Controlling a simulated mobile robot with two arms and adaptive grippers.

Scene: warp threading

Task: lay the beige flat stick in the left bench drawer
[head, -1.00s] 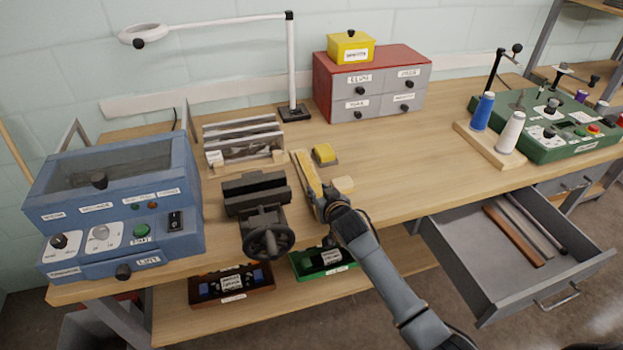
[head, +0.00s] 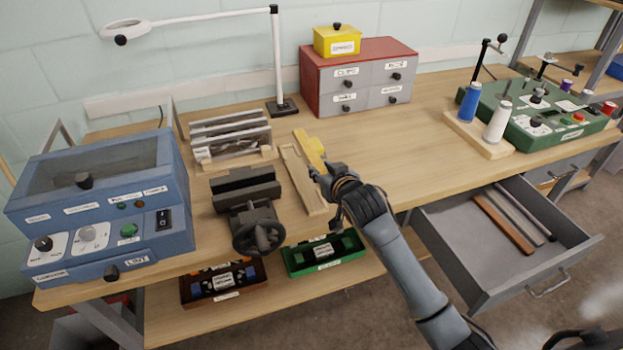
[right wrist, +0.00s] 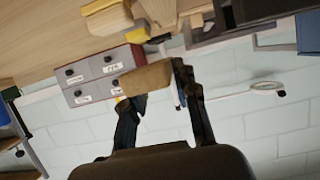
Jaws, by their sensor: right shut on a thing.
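My right gripper (head: 329,176) is shut on the beige flat stick (head: 304,143) near one end. The stick points away towards the back of the bench and looks a little above the bench top. In the right wrist view the stick (right wrist: 147,79) sits between the fingers (right wrist: 160,92). The left bench drawer (head: 470,258) is pulled open at the lower right, with a brown stick (head: 503,224), a grey stick (head: 518,218) and a dark rod (head: 534,213) towards its right side. My left gripper is not in view.
A pale wooden holder (head: 298,176) lies left of the gripper, beside the dark vise (head: 245,190). A yellow block (head: 317,147) is close behind the stick. Blue and white spools (head: 497,121) stand at the right. The left part of the drawer floor (head: 458,236) is clear.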

